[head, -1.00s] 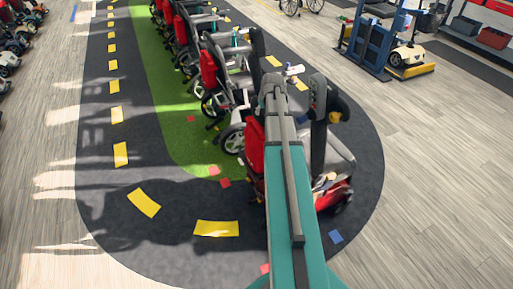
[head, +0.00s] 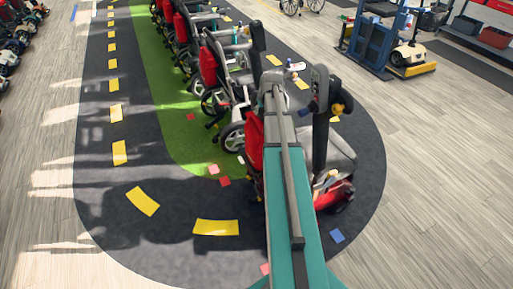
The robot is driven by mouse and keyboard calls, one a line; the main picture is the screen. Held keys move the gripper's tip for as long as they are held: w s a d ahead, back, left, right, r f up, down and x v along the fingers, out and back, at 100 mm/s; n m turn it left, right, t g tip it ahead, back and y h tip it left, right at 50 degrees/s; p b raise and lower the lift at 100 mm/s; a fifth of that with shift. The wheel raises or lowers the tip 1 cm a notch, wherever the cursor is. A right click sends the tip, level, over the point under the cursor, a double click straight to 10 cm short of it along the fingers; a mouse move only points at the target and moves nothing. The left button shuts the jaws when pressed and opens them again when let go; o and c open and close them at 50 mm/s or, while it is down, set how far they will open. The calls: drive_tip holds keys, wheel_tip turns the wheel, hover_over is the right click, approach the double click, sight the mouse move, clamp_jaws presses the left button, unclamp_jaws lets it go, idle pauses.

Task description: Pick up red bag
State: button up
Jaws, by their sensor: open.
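A red bag (head: 254,145) hangs at the back of the nearest scooter in the row, and my arm hides its right part. A second red bag (head: 208,66) hangs on the seat back of the scooter behind it. Another red bag (head: 181,29) shows farther up the row. My arm reaches forward from the bottom of the view, over the nearest scooter, and bends at its far end. I cannot make out my gripper's fingers; no gripper shows clear of the arm.
The nearest scooter (head: 335,190) has a grey seat and red base. Scooters stand in a row along a green strip (head: 180,125) on a dark mat with yellow dashes. A blue frame (head: 368,45) stands at the back right.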

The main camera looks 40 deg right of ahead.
sight(258, 121)
drive_tip(key=shift+b+x, duration=1.85)
drive_tip(key=shift+x, duration=0.5)
drive_tip(key=shift+b+x, duration=2.45)
drive_tip(key=shift+x, duration=0.15)
drive_tip(key=shift+s+a+f, duration=0.1)
drive_tip(key=shift+s+f, duration=0.1)
drive_tip(key=shift+f, duration=0.05)
clamp_jaws()
